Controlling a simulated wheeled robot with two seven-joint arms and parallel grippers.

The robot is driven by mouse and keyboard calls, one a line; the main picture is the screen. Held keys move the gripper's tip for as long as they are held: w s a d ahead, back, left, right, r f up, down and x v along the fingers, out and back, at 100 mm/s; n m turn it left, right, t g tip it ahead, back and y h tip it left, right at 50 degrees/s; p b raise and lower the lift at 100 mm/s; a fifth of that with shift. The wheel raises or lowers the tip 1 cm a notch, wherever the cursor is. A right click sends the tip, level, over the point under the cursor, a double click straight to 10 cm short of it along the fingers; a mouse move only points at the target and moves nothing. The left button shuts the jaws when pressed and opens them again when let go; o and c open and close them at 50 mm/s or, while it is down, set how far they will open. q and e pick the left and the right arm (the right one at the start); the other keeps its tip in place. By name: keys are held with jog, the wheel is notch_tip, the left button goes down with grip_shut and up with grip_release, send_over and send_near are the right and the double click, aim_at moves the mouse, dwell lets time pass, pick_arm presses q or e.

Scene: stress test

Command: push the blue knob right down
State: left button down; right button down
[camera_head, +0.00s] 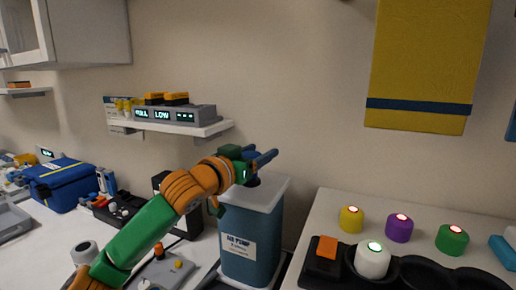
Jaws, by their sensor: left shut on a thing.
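The pump (250,245) is a blue canister with a white lid and a white label. It stands on the counter in the lower middle of the head view. My left gripper (260,159) is just above its lid, shut on the blue knob. The knob is mostly hidden by the fingers and the hand. A short dark part (252,182) shows between the gripper and the lid. My right gripper is not in view.
Right of the pump, a pale surface (330,208) holds yellow (351,219), purple (399,228), green (452,239) and white (372,260) lit knobs. A wall shelf (215,128) with a display unit is behind. A blue case (60,185) stands at the left.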

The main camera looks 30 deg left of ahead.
aim_at(240, 190)
pick_arm(q)
jog(key=shift+f, duration=0.65)
jog(key=shift+c, duration=0.6)
grip_release()
jog(key=shift+w, duration=0.1)
jog(key=s+b, duration=0.1)
jog(key=s, duration=0.1)
jog(key=s+b, duration=0.1)
jog(key=s, duration=0.1)
jog(key=s+b, duration=0.1)
jog(key=s, duration=0.2)
jog(key=shift+a, duration=0.4)
jog(key=shift+s, duration=0.15)
